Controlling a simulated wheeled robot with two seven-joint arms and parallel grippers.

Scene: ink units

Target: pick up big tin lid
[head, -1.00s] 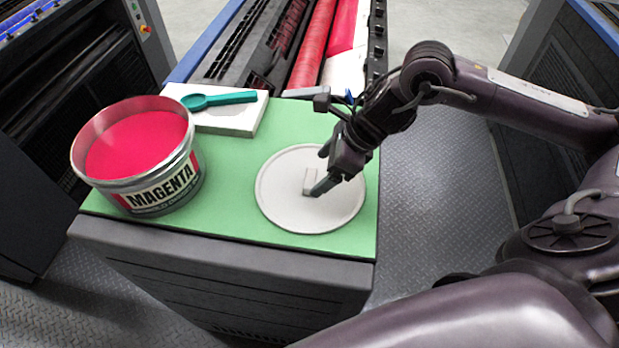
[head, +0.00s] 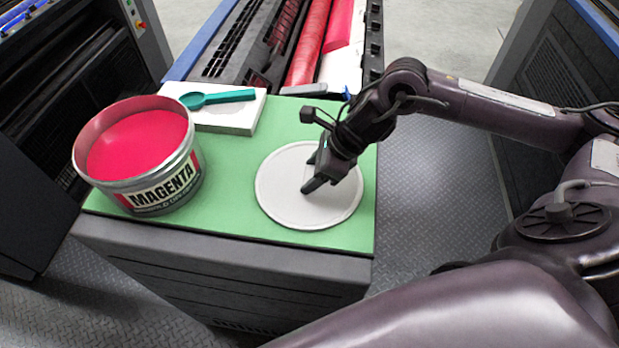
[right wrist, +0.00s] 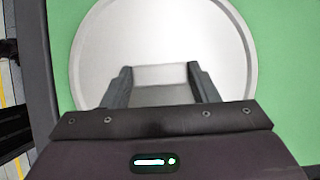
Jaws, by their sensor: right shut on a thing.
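The big tin lid (head: 290,205) is a round, pale grey disc with a raised rim, lying on the green mat. It fills much of the right wrist view (right wrist: 190,40), where its upright grip tab (right wrist: 162,76) shows between the fingers. My right gripper (head: 311,187) is at the lid's middle, its fingers shut on that tab. In the head view the tab is hidden by the fingers. The lid looks flat on the mat; I cannot tell any gap under it. My left gripper is not in view.
An open tin (head: 165,190) labelled MAGENTA, full of magenta ink, stands left of the lid on the green mat (head: 225,215). Behind it a teal spoon (head: 225,97) lies on a white block (head: 240,122). A press with red rollers (head: 312,45) stands at the back.

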